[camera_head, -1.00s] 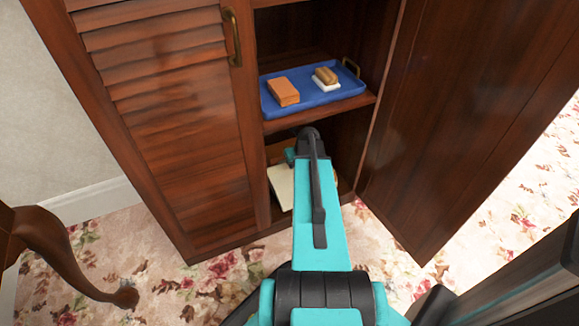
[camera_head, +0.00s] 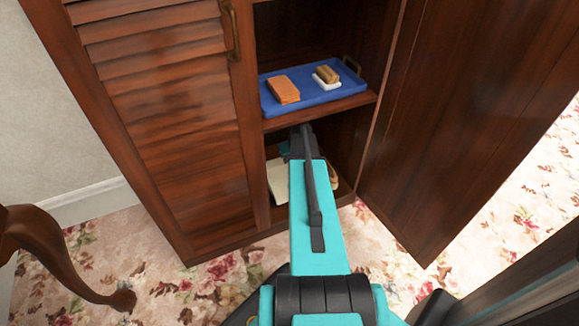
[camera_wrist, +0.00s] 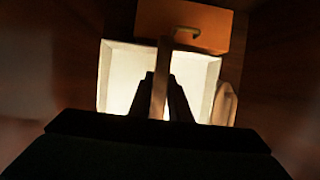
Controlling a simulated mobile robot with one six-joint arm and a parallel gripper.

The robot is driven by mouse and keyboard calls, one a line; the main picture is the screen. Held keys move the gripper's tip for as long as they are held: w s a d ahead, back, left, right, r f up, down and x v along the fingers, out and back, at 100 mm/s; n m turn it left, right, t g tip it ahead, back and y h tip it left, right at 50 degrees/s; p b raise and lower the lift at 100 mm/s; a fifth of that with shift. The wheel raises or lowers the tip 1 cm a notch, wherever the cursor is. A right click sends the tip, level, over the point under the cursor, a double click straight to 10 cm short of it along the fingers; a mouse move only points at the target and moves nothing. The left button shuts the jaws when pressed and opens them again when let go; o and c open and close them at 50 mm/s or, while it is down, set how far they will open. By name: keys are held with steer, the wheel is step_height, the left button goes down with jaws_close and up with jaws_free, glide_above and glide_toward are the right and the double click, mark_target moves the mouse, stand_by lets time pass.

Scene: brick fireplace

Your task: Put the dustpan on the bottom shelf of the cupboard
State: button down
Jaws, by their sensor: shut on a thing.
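My gripper (camera_wrist: 161,82) is shut on a narrow tan bar (camera_wrist: 162,60) in the wrist view, which I take to be the dustpan's handle. Behind it lies a bright, pale, shallow, walled shape (camera_wrist: 117,75), and beyond that an orange-brown piece (camera_wrist: 220,32); I cannot tell which of them the bar joins. In the head view the cupboard (camera_head: 185,140) has its right door open. My arm reaches into the space under its middle shelf, and hides the fingertips and the dustpan. A cream thing (camera_head: 277,180) shows in that bottom space.
A blue tray (camera_head: 300,105) with an orange block (camera_head: 284,89) and a brush on a white base (camera_head: 326,76) stands on the shelf above my gripper. The open door (camera_head: 450,120) bounds the right. A curved wooden leg (camera_head: 50,250) stands at lower left.

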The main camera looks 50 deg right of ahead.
step_height(320, 180, down, 5)
steer(key=shift+r+b, duration=0.1)
steer(key=shift+b, duration=1.05)
steer(key=shift+w+d, duration=0.1)
steer(key=shift+w, duration=0.1)
steer(key=c, duration=1.6)
jaws_free()
steer(key=shift+c, duration=0.2)
steer(key=shift+p+v, duration=1.2)
steer(key=shift+v, duration=2.5)
steer(key=shift+s, duration=0.1)
